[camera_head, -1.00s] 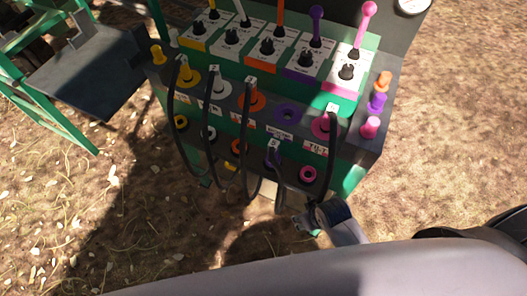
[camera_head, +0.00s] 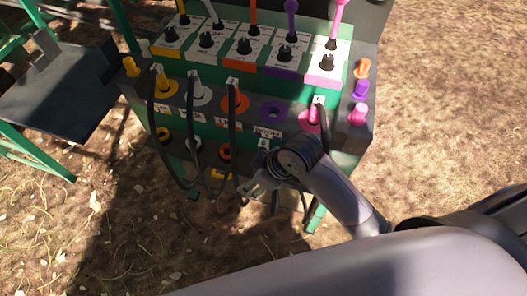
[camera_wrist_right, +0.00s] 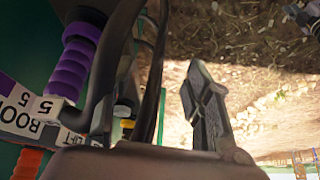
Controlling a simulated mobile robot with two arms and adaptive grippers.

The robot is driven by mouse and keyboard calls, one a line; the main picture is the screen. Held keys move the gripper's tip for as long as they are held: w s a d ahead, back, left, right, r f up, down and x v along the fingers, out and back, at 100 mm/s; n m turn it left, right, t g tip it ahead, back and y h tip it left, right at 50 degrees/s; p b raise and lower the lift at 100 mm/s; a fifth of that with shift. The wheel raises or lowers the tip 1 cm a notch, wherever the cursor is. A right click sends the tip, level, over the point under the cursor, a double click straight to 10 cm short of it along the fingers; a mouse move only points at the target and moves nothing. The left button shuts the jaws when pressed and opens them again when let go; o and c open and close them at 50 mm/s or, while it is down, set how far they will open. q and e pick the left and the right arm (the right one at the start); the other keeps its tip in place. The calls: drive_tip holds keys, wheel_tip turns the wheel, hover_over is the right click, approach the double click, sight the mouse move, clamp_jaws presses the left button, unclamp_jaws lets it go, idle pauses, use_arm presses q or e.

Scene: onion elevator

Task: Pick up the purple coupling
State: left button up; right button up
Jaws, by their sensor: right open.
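The purple coupling (camera_wrist_right: 75,62) shows in the right wrist view as a ribbed purple sleeve at upper left, beside a dark hose and a white label marked 5. In the head view, its label (camera_head: 263,143) shows just beyond my right wrist, which hides most of the coupling. My right gripper (camera_head: 260,190) is open in front of the lower row of the panel. In the wrist view one grey finger (camera_wrist_right: 207,105) points up, with the coupling to its left and apart from it. Nothing is seen between the fingers. My left gripper is not in view.
The green and black hydraulic panel (camera_head: 190,72) has coloured levers on top. Black hoses (camera_head: 233,150) loop down close to my right gripper. A purple ring socket (camera_head: 272,111) and a purple cap (camera_head: 360,90) are on the panel. Straw-covered ground (camera_head: 450,120) is open at right.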

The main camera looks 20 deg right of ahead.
drive_tip(key=w+a+r+n, duration=0.3)
drive_tip(key=r+n, duration=0.1)
drive_tip(key=n+g+h, duration=0.3)
drive_tip(key=n+h, duration=0.1)
drive_tip(key=n, duration=0.6)
approach(264, 145)
wheel_tip(264, 145, down, 9)
drive_tip(key=shift+w+r+b, duration=0.15)
drive_tip(key=shift+r+b, duration=0.05)
drive_tip(key=shift+b, duration=0.35)
drive_tip(key=shift+w+f, duration=0.15)
drive_tip(key=shift+f, duration=1.4)
drive_tip(key=shift+w+f, duration=0.15)
drive_tip(key=shift+f, duration=1.4)
drive_tip(key=shift+c, duration=0.5)
clamp_jaws()
